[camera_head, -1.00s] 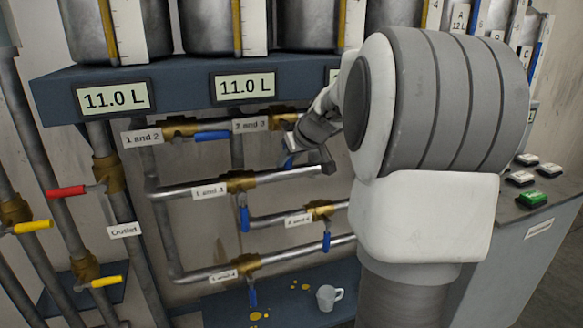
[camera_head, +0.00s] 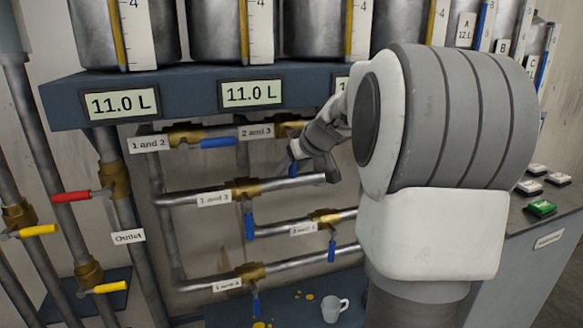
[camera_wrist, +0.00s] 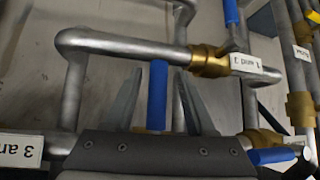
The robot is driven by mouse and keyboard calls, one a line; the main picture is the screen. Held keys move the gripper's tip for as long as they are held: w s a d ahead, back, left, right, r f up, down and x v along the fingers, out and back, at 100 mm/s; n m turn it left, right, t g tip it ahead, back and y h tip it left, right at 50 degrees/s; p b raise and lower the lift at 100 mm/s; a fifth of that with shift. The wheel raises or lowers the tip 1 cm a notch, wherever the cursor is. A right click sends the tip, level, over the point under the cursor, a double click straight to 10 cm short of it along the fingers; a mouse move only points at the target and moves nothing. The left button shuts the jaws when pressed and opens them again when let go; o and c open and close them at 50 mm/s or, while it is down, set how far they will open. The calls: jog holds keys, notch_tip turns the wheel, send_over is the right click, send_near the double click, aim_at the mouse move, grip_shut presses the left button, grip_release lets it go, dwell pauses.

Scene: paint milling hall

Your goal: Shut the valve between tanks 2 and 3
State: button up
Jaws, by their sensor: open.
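The label "2 and 3" (camera_head: 257,131) is on the upper pipe, left of a brass valve body (camera_head: 290,129) partly hidden by my arm. A blue handle (camera_head: 293,160) hangs down below that valve, crosswise to the horizontal pipe run. My gripper (camera_head: 312,168) is right at this handle. In the wrist view my gripper (camera_wrist: 163,98) is open, its two grey fingers on either side of the blue handle (camera_wrist: 157,95), apart from it as far as I can see. The handle's pivot is hidden behind the gripper body.
The "1 and 2" valve's blue handle (camera_head: 222,142) lies along its pipe, close on the left. The "1 and 3" valve (camera_head: 243,188) is below, its handle hanging down. Tank displays, such as 11.0 L (camera_head: 252,94), sit above. A white mug (camera_head: 334,309) stands below.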

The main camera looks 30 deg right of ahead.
jog(key=p+v, duration=0.1)
jog(key=v, duration=1.6)
jog(key=shift+p, duration=0.4)
jog(key=shift+s+r, duration=0.1)
jog(key=shift+r, duration=0.05)
